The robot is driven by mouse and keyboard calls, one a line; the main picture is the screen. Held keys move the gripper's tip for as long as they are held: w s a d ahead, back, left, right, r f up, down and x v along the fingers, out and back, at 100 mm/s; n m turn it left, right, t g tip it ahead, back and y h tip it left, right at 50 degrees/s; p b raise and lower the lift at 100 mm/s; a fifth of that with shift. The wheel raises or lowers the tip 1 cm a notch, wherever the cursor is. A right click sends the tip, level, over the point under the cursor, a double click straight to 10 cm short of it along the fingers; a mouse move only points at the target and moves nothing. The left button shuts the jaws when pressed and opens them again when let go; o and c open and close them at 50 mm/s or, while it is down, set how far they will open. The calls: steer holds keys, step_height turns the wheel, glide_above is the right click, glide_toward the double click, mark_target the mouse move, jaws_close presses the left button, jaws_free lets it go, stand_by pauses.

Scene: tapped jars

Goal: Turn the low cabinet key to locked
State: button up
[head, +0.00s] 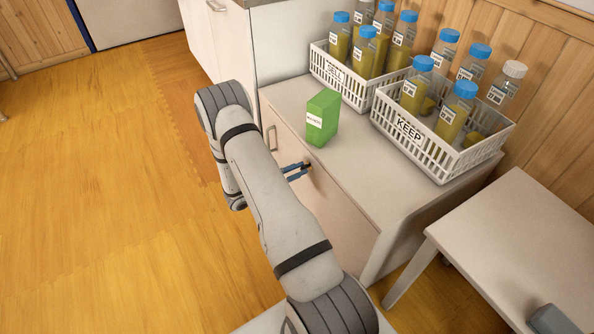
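The low cabinet (345,222) is pale, with a flat front facing left and a handle (272,138) near its far end. My arm reaches across in front of it. My gripper (304,168) has blue fingers that point right, up against the upper part of the cabinet front. A small dark and tan bit shows at the fingertips, where the key and lock may be. It is too small and too covered to tell the key's shape or which way it is turned. I cannot tell whether the fingers are closed on it.
A green carton (322,120) stands on the cabinet top near the front edge, just above my gripper. Two white baskets, one labelled SELL (336,72) and one KEEP (420,145), hold several blue-capped jars; one jar has a white cap. A white table (520,240) stands at right.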

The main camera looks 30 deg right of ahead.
jaws_close()
steer(key=shift+r, duration=0.1)
steer(key=shift+w+n+p, duration=0.1)
steer(key=shift+n+p, duration=0.95)
steer(key=shift+n, duration=1.35)
steer(key=shift+o, duration=1.8)
jaws_free()
steer(key=a+p, duration=0.1)
steer(key=a, duration=0.7)
steer(key=shift+w, duration=0.2)
